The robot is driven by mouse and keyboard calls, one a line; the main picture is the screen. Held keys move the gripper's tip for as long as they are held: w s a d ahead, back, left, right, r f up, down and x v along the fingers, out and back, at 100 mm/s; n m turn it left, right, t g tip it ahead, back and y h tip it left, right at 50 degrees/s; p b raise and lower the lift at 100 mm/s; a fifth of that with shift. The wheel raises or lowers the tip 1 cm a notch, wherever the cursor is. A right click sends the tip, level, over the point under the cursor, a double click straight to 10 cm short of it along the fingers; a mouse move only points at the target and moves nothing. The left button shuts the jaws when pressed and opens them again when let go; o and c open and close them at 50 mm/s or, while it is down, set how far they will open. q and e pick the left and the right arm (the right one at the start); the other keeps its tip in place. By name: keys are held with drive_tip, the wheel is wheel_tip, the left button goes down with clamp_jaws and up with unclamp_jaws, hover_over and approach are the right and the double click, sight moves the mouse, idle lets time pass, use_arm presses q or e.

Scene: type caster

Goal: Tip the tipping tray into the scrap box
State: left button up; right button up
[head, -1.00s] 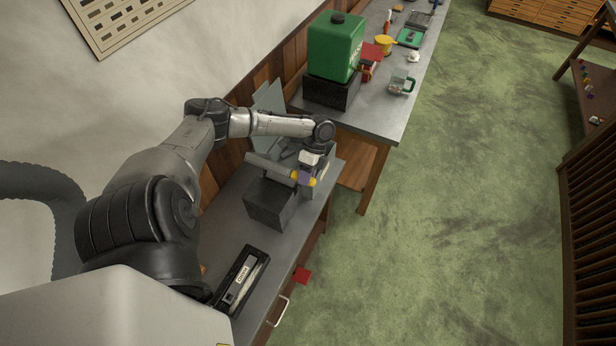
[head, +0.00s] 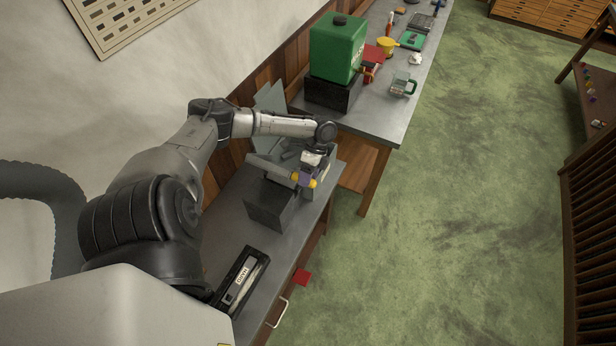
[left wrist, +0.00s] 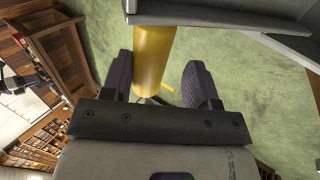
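The tipping tray (head: 268,167) is a grey piece above the near bench, with yellow showing at its right end. In the left wrist view its yellow bar (left wrist: 152,55) runs down between my finger pads. My left gripper (head: 305,178) is at this yellow end, pointing down. Its dark purple fingers stand either side of the bar in the left wrist view (left wrist: 160,82); a gap shows on the right, and contact on the left is unclear. The scrap box appears to be the dark open box (head: 268,210) below the tray. Its inside is hidden. My right gripper is out of view.
A black labelled case (head: 241,281) lies on the near bench (head: 225,228). A green canister (head: 337,47) on a dark block stands on the far bench. The green floor on the right is clear.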

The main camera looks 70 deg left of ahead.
use_arm(q)
drive_tip(key=b+v, duration=0.3)
drive_tip(key=v, duration=1)
drive_tip(key=shift+r, duration=0.35)
drive_tip(key=shift+w+a, duration=0.15)
